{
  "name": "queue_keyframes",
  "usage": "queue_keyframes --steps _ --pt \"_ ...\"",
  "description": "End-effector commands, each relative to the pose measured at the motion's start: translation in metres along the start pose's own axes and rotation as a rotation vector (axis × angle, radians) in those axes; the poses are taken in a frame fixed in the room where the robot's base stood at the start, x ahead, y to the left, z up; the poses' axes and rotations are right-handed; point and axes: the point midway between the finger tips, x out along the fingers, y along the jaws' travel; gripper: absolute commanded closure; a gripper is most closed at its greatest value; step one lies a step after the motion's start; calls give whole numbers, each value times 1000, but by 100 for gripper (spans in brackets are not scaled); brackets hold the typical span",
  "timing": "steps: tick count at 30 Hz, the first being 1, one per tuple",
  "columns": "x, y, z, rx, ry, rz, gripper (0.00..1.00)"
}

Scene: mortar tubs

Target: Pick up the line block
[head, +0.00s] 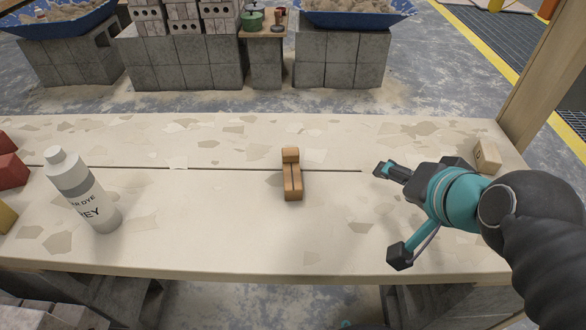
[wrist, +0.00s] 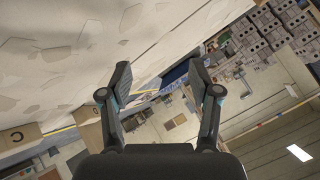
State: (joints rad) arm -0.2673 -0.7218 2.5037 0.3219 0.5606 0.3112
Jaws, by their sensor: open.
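The line block (head: 292,182) is a small brown wooden piece with a notch and a lengthwise slot, lying on the pale bench near its middle. My gripper (head: 382,168) is to its right in the head view, above the bench and apart from the block. In the wrist view my gripper (wrist: 159,78) has its two dark fingers spread wide with nothing between them. The line block cannot be made out in the wrist view.
The bench (head: 230,230) is clear around the line block. A white dye bottle (head: 85,192) and red items (head: 10,170) stand at left. A lettered wooden block (head: 487,157) lies at right beside a wooden post (head: 545,75). Blue mortar tubs (head: 350,18) stand behind.

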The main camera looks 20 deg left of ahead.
Motion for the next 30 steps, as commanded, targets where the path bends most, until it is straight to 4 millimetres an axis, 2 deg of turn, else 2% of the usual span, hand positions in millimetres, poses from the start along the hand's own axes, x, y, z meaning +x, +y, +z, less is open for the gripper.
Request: queue_keyframes --steps 1,6,12,15,19,23,30 --pt "4 -25 2 75 10 -83 38" --pt "2 -94 3 401 26 -325 38" --pt "-9 -150 7 835 -26 -532 38" --pt "-14 -167 11 1064 -66 -598 38" --pt "-19 -179 20 1366 -122 -641 38" --pt "-20 -180 33 1663 -162 -638 38" --pt "-18 -158 69 2143 -154 -544 38"
